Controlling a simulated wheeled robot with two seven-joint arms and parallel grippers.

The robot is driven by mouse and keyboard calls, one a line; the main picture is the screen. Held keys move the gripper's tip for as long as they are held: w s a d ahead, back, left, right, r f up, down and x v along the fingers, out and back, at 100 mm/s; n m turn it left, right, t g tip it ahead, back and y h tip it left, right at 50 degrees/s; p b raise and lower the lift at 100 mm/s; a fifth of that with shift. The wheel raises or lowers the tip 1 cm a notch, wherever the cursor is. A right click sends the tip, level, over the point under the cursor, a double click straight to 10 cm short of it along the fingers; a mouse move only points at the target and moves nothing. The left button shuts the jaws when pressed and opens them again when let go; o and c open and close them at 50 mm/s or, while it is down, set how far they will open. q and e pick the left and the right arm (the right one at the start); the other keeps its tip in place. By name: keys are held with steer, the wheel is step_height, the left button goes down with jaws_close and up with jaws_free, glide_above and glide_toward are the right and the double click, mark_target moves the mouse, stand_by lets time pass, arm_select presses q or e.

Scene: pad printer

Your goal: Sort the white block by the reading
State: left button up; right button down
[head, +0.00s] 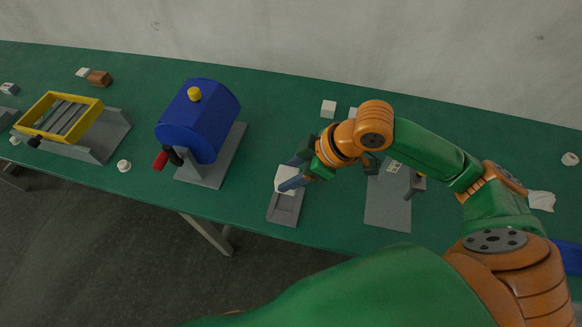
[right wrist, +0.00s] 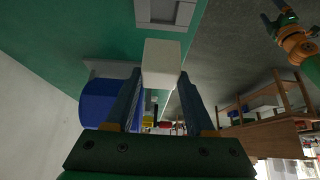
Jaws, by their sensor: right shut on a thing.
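My right gripper (head: 288,181) is shut on the white block (head: 285,175). In the right wrist view the block (right wrist: 162,60) sits between the two blue-grey fingertips (right wrist: 160,82). The block is at the upper part of a grey plate with a square recess (head: 285,208); I cannot tell whether it touches the plate. A larger grey plate (head: 388,210) stands right of it, with a small white marked panel (head: 394,167) partly behind my arm. The panel's marks are too small to read.
A blue drum-shaped machine (head: 197,125) with a red-handled crank (head: 160,161) stands left of the held block. A yellow-framed rack (head: 58,115) is farther left. A white block (head: 328,108) stands behind. A white knob (head: 124,166) lies near the front edge. The green table's back strip is mostly clear.

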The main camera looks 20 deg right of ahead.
steer(key=shift+r+p, duration=0.15)
steer(key=shift+p, duration=0.2)
steer(key=f+b, duration=0.2)
steer(key=f, duration=0.1)
steer(key=f+b, duration=0.2)
steer(key=f, duration=0.2)
steer(key=shift+w+a+f, duration=0.15)
steer(key=shift+a+f, duration=0.05)
steer(key=shift+f, duration=0.1)
steer(key=shift+f+b, duration=0.3)
